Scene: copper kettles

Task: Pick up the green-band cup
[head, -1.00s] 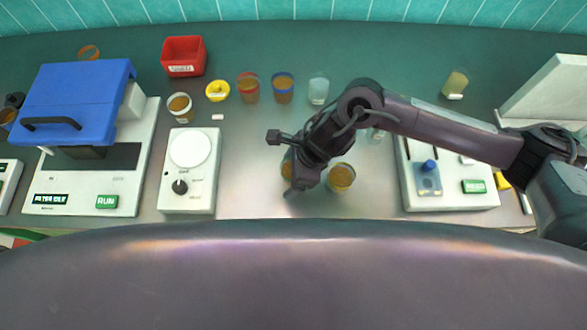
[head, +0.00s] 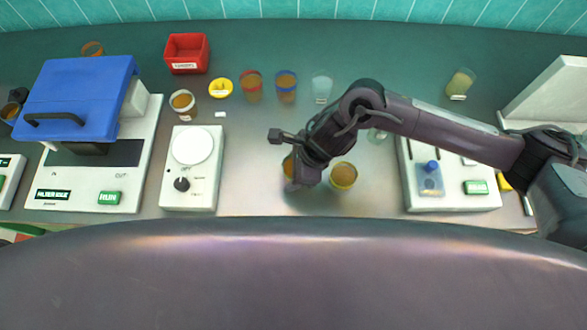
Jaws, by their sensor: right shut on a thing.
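My right gripper (head: 292,180) reaches down at the middle of the bench, seen from above. It is shut on a cup with amber contents (head: 287,166), of which only a sliver shows at the gripper's left side. The gripper hides that cup's band, so I cannot tell its colour. I cannot make out a green band on any cup. A yellow-banded cup (head: 343,177) stands just right of the gripper, close to it. My left gripper is not in view.
Red-banded (head: 251,87), blue-banded (head: 286,88) and clear (head: 322,88) cups stand behind. A white-banded cup (head: 183,103) is near the white dial device (head: 190,193). The blue-lidded machine (head: 78,90) is left; a white device (head: 450,187) is right. A red bin (head: 187,54) stands at the back.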

